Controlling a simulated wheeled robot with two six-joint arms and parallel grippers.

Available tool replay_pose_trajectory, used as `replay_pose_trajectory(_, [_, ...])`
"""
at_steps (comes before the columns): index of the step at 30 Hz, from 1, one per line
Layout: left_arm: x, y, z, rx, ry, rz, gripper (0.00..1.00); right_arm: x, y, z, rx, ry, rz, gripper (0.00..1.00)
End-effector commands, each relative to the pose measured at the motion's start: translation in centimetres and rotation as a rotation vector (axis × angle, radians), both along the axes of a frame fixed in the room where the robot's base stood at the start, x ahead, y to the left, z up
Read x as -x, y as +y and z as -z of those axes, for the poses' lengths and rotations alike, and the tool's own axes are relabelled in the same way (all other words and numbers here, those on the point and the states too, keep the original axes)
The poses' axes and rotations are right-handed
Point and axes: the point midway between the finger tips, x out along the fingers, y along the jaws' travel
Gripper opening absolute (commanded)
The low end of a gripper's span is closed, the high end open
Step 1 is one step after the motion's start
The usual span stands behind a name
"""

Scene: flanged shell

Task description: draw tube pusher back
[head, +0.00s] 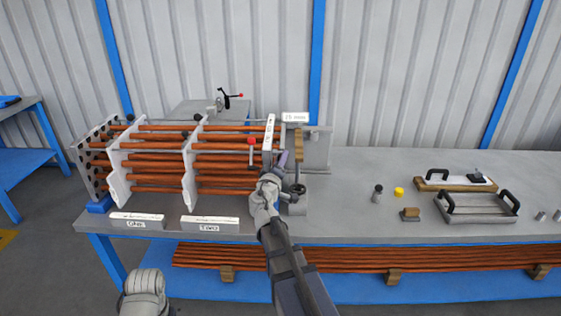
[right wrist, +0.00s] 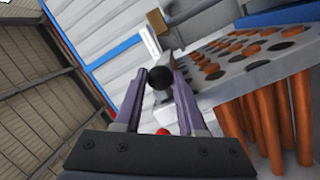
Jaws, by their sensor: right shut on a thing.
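The tube bundle stands at the left of the bench, its orange-brown tubes (head: 160,157) running through white baffle plates (head: 118,172). My right gripper (head: 282,160) is at the bundle's right end, beside the upright plate there. In the right wrist view its two purple-grey fingers (right wrist: 160,88) are shut on a dark, round-ended piece, which I take to be the tube pusher (right wrist: 160,78). The pusher is hard to make out in the head view, behind my gripper. The holed plate (right wrist: 235,75) shows some holes with tube ends and some dark holes.
A red-knobbed lever (head: 251,141) stands close left of my right gripper, and a wooden block (head: 300,143) is behind it. Labelled strips (head: 210,224) lie along the front edge. A handled tray (head: 477,222) sits at the right. Bench between is mostly clear.

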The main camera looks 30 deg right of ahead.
Motion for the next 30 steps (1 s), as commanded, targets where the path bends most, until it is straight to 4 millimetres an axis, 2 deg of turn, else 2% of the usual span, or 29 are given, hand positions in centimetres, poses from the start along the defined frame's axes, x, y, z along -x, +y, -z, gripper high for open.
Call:
replay_pose_trajectory(17, [0.0, 0.0, 0.0, 0.000, 0.000, 0.000, 0.00, 0.3, -0.3, 0.0, -0.002, -0.001, -0.001, 0.00])
replay_pose_trajectory(23, [0.0, 0.0, 0.0, 0.000, 0.000, 0.000, 0.00, 2.3, -3.4, 0.0, -0.001, 0.000, 0.006, 0.00])
replay_pose_trajectory(30, [0.0, 0.0, 0.0, 0.000, 0.000, 0.000, 0.00, 5.6, -8.8, 0.0, -0.001, -0.002, 0.009, 0.00])
